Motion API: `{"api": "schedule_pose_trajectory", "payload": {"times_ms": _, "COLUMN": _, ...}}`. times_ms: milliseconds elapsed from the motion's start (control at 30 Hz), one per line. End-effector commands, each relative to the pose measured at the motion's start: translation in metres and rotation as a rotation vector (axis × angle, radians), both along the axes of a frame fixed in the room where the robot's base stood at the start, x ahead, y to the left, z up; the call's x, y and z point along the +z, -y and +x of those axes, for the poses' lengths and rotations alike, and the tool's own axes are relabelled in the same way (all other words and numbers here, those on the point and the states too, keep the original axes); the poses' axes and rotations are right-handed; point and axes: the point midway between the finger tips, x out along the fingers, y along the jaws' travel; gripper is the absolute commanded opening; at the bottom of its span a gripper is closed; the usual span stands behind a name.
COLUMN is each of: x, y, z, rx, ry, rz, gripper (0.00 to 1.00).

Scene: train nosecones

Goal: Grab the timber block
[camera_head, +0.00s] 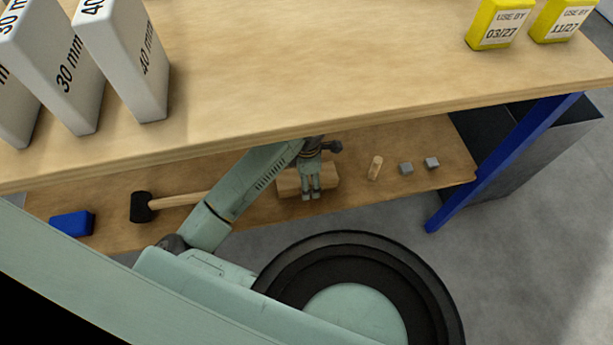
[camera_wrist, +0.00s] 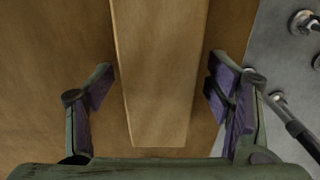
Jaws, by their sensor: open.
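The timber block (camera_head: 289,183) is a plain light-wood bar lying on the lower shelf of the bench in the head view. In the wrist view the timber block (camera_wrist: 160,75) runs lengthwise up the middle of the picture, its near end close to my palm. My gripper (camera_head: 311,190) reaches in under the table top and hides part of the block. In the wrist view my gripper (camera_wrist: 160,88) is open, with one purple-padded finger on each side of the block. A gap shows between each finger and the block.
The lower shelf (camera_head: 232,215) also holds a black-headed mallet (camera_head: 142,207), a blue block (camera_head: 72,223), a small wooden peg (camera_head: 375,168) and two grey cubes (camera_head: 406,168). The table top (camera_head: 300,60) overhangs my arm. A blue leg (camera_head: 500,165) stands at right.

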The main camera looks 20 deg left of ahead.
Motion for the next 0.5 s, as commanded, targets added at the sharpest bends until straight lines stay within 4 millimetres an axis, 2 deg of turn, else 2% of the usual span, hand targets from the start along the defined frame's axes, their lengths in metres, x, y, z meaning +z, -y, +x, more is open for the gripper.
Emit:
{"api": "schedule_pose_trajectory", "payload": {"times_ms": 267, "x": -0.0043, "y": 0.0001, "z": 0.0, "rx": 0.0, "ry": 0.001, "rz": 0.001, "gripper": 0.73}}
{"api": "schedule_pose_trajectory", "payload": {"times_ms": 500, "x": -0.004, "y": 0.0001, "z": 0.0, "rx": 0.0, "ry": 0.001, "rz": 0.001, "gripper": 0.57}}
